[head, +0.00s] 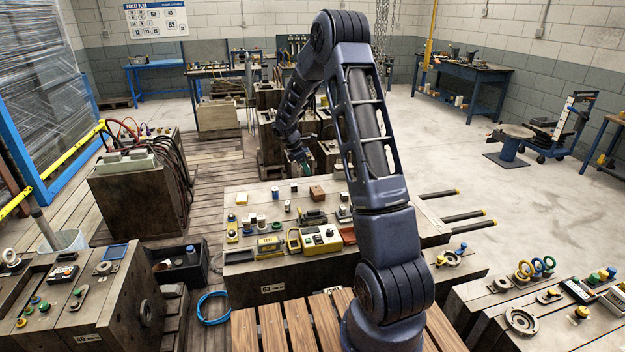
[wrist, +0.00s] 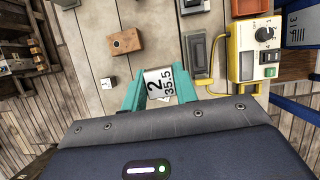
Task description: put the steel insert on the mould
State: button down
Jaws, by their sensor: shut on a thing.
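My gripper (wrist: 161,80) has two teal fingers. They are shut on a pale grey-white block (wrist: 157,88) marked "2" and "35.5", which may be the steel insert; its material is not clear. In the head view my gripper (head: 303,168) is above the far part of the large central mould block (head: 238,268), which has a plate reading 63. The held block cannot be made out there. In the wrist view the mould's pale top (wrist: 100,60) is below the fingers. I cannot tell how high the held block is.
Other crowded blocks stand left (head: 75,300) and right (head: 480,315). Dark rods (head: 462,216) stick out at the right.

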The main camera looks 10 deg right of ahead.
jog(key=shift+r, duration=0.35)
jog(key=shift+w+d, duration=0.1)
jog(key=shift+d, duration=0.25)
jog(key=w+d+f+m, duration=0.1)
jog(key=d+f, duration=0.1)
jog(key=d, duration=0.7)
jog(key=w+d+f+m, duration=0.1)
jog(key=d+f, duration=0.1)
jog(key=d, duration=0.7)
jog(key=m+g, duration=0.2)
jog(key=m, duration=0.1)
send_over(430, 227)
jog(key=a, duration=0.2)
notch_tip(430, 227, down, 9)
jog(key=shift+y, duration=0.3)
jog(key=f, duration=1.9)
jog(key=shift+w+d+f, duration=0.2)
jog(key=shift+w+f, duration=0.1)
jog(key=shift+f, duration=0.1)
jog(key=shift+f, duration=0.1)
jog(key=c, duration=1.1)
grip_release()
